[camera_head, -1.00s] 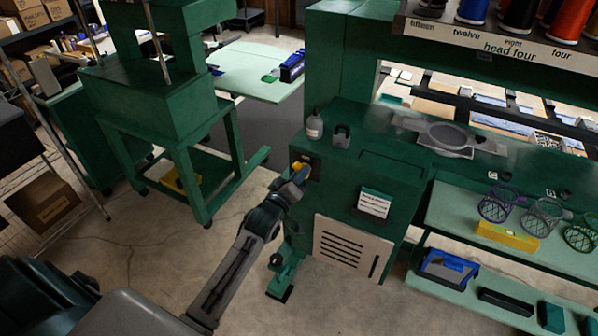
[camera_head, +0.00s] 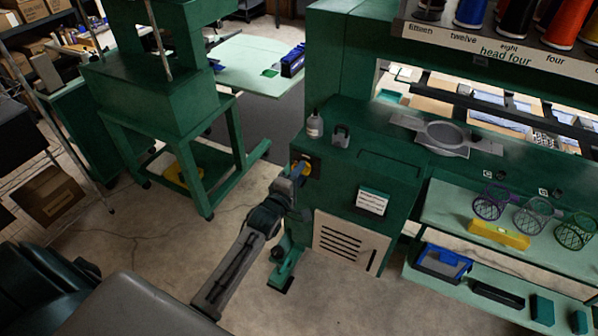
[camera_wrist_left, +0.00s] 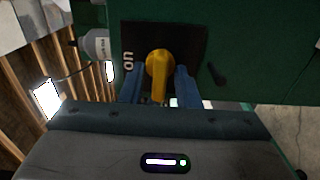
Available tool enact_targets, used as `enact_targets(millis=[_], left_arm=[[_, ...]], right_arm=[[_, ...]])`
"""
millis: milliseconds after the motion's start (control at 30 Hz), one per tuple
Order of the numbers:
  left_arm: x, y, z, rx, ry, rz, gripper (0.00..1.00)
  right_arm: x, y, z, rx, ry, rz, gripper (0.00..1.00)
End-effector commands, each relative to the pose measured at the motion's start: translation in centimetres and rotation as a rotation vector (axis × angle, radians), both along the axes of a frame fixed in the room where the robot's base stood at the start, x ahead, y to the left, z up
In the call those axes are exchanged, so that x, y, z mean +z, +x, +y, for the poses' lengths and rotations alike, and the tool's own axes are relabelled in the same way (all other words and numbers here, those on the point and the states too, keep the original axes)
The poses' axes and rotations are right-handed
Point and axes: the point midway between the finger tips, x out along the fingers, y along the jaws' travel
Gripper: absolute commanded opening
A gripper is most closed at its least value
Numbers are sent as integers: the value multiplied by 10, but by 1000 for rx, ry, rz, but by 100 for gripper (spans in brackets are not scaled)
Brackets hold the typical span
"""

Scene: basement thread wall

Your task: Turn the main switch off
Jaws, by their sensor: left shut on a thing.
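The main switch is a yellow knob (camera_wrist_left: 159,68) on a black plate (camera_wrist_left: 197,42), on the side of a green machine cabinet. In the left wrist view its handle points down the picture, and a sideways "on" label lies to its left. My left gripper (camera_wrist_left: 158,88) is shut on the yellow handle, a blue finger on each side. In the head view the left gripper (camera_head: 298,172) reaches the cabinet's left face and hides part of the black plate (camera_head: 314,168). No "off" label is readable. My right gripper is not in view.
A bottle (camera_head: 315,126) stands on the cabinet top above the switch. A vented pale panel (camera_head: 350,245) and a white label (camera_head: 373,201) are on the cabinet's front. Wire baskets (camera_head: 490,203) stand on a shelf at right.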

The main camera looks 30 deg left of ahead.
Motion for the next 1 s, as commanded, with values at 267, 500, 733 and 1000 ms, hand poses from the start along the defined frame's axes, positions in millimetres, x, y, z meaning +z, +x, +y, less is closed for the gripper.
enact_targets(millis=[267,500,733,1000], left_arm=[[0,0,0,0,-29,-1,6],[0,0,0,0,-30,-1,6],[0,0,0,0,-29,-1,35],[-2,-9,0,-1,-27,1,35]], right_arm=[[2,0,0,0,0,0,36],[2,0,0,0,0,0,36],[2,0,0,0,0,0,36],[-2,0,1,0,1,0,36]])
